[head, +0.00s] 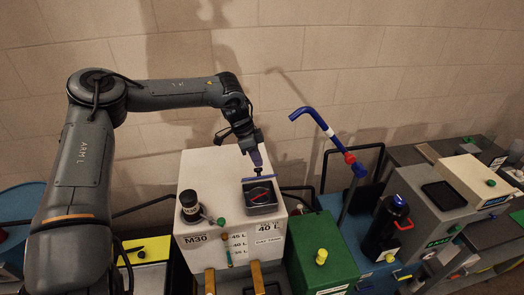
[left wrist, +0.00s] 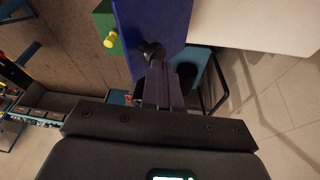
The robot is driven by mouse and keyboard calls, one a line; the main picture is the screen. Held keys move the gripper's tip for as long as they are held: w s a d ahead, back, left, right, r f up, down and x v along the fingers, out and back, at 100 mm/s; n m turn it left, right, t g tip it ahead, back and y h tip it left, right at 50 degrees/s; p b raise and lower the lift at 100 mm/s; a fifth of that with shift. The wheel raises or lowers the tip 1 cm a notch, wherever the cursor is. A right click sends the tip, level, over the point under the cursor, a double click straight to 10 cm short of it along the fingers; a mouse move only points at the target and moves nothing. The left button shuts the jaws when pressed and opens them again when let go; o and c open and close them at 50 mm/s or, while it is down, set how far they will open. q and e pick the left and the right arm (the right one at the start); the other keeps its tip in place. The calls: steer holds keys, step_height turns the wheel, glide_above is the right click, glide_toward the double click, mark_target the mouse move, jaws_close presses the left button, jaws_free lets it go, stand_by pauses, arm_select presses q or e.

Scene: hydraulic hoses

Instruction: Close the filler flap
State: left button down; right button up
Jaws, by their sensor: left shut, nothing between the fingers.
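The filler flap (head: 258,179) is a blue plate, seen nearly edge-on at the back rim of a dark square filler box (head: 262,208) on top of the white tank (head: 205,250). The box is open and shows something red inside. My left gripper (head: 257,163) is shut and empty, its fingertips just above and behind the flap. In the left wrist view, the blue flap (left wrist: 150,22) fills the top middle, with a black knob (left wrist: 152,52) at the tips of my left gripper (left wrist: 160,70). I cannot tell whether they touch. My right gripper is not in view.
A green box (head: 322,258) with a yellow knob is to the right. A blue hooked pipe (head: 322,125) rises behind it. A black canister (head: 390,225) stands further right.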

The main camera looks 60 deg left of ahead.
mark_target(259, 176)
arm_select(q)
steer(key=shift+s+d+f+y, duration=0.1)
steer(key=shift+d+y, duration=0.2)
steer(key=shift+d, duration=0.15)
steer(key=shift+s+d+f+y, duration=0.1)
steer(key=shift+d+y, duration=0.2)
steer(key=shift+d, duration=0.1)
steer(key=shift+s+d+f+t+y+b, duration=0.25)
steer(key=shift+d+f+t+y+b, duration=0.2)
steer(key=shift+d+y, duration=0.2)
steer(key=shift+s+d+f, duration=0.1)
steer(key=shift+d+f, duration=0.1)
steer(key=shift+d, duration=0.1)
steer(key=d+f+y+b, duration=0.1)
steer(key=s+d+f+b, duration=0.1)
steer(key=d+f, duration=0.1)
steer(key=d+f+y+b, duration=0.1)
steer(key=shift+s+d+f+m+t+y+b, duration=0.25)
steer(key=shift+d+m+t+y+b, duration=0.1)
steer(key=shift+m, duration=0.05)
steer(key=shift+s+d+f, duration=0.1)
steer(key=shift+d+f, duration=0.1)
steer(key=shift+f, duration=0.2)
